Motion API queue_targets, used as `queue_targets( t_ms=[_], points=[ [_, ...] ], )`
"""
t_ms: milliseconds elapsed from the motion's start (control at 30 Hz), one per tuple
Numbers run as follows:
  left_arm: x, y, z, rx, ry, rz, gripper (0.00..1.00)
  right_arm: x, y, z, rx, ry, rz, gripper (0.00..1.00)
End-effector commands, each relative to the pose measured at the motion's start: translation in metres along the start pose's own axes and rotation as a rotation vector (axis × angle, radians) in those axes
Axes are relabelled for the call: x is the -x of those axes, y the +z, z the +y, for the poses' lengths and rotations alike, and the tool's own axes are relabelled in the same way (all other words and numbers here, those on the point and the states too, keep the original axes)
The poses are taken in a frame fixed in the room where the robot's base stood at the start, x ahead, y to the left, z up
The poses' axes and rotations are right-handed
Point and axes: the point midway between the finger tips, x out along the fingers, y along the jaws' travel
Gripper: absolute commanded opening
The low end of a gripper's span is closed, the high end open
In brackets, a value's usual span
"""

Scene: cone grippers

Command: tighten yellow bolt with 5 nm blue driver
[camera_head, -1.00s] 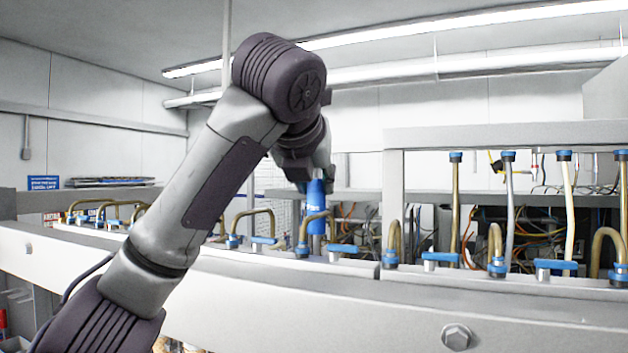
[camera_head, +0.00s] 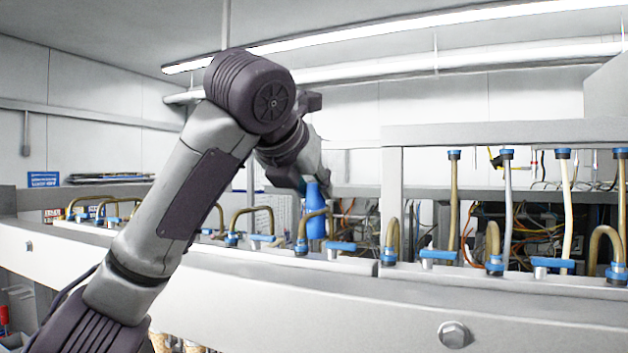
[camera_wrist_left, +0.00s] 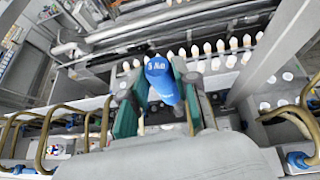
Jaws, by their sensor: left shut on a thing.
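The blue driver (camera_head: 315,212) shows in the head view near the middle, just above the front ledge of the machine. In the left wrist view the blue driver (camera_wrist_left: 160,78) carries white "5 Nm" lettering on its end. My left gripper (camera_head: 312,184) is shut on it, with teal fingers on either side of it in the left wrist view (camera_wrist_left: 160,108). I cannot make out a yellow bolt in either view. My right gripper is not in view.
The ledge (camera_head: 340,291) holds a row of bent brass tubes (camera_head: 242,215) and blue-handled valves (camera_head: 440,255) close around the driver. A grey hex bolt (camera_head: 453,335) sits on the front face. Rows of white cones (camera_wrist_left: 212,48) lie beyond the gripper in the wrist view.

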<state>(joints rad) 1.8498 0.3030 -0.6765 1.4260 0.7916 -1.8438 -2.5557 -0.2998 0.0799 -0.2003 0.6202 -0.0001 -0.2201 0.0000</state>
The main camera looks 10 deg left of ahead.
Motion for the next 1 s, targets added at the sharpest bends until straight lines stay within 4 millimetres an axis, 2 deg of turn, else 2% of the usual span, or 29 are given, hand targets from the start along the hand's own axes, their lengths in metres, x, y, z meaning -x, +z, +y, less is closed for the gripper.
queue_targets(
  t_ms=[33,333,567,867,1000],
  points=[
    [0.002,0.003,0.002,-0.017,-0.035,-0.001,0.0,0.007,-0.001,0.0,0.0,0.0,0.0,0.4],
    [0.001,0.003,0.005,-0.114,-0.205,-0.001,0.0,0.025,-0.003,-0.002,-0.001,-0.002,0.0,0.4],
    [-0.001,0.001,0.008,-0.218,-0.386,-0.003,0.0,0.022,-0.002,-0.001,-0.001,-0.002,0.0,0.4],
    [0.0,0.001,0.007,-0.215,-0.372,-0.003,0.0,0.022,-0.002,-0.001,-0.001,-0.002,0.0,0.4],
    [0.002,0.001,0.001,-0.13,-0.208,-0.005,0.0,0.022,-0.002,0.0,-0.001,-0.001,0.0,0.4]
  ],
)
